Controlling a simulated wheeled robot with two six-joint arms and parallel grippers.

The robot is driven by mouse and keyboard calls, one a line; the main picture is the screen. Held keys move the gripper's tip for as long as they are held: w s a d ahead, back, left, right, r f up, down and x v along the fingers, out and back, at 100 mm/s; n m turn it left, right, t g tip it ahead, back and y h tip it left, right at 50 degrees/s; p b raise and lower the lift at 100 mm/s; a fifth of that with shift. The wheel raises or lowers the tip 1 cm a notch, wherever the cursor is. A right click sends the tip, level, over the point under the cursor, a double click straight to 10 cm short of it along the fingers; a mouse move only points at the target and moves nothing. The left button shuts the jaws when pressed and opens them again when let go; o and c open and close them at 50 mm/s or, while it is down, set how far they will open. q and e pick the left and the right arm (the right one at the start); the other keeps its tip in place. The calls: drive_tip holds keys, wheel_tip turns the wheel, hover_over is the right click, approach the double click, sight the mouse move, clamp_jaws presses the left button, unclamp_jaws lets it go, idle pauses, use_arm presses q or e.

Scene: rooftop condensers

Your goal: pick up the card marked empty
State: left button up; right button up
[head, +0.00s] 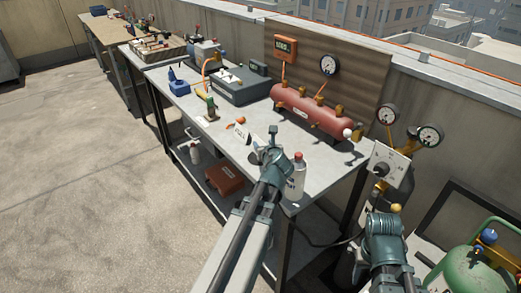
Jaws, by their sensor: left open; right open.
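A small white standing card (241,133) with dark marks is on the grey workbench (221,125), left of my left gripper. Its lettering is too small to read, so I cannot tell whether it says empty. My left gripper (271,145) is open and reaches over the bench's front part, a little right of the card and apart from it. My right gripper (383,217) is open, off the bench's right end, near the gauges and the green tank. No card shows in either gripper.
A red cylinder manifold (308,112) with brass fittings lies at the back of the bench. A white bottle with a red cap (298,172) stands close right of my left gripper. A dark case (238,88), blue can (179,87) and green tank (472,270) also show.

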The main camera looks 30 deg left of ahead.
sight(261, 140)
use_arm(q)
drive_tip(key=b+x, duration=0.1)
drive_tip(key=x, duration=0.3)
drive_tip(key=shift+w+f, duration=0.1)
clamp_jaws()
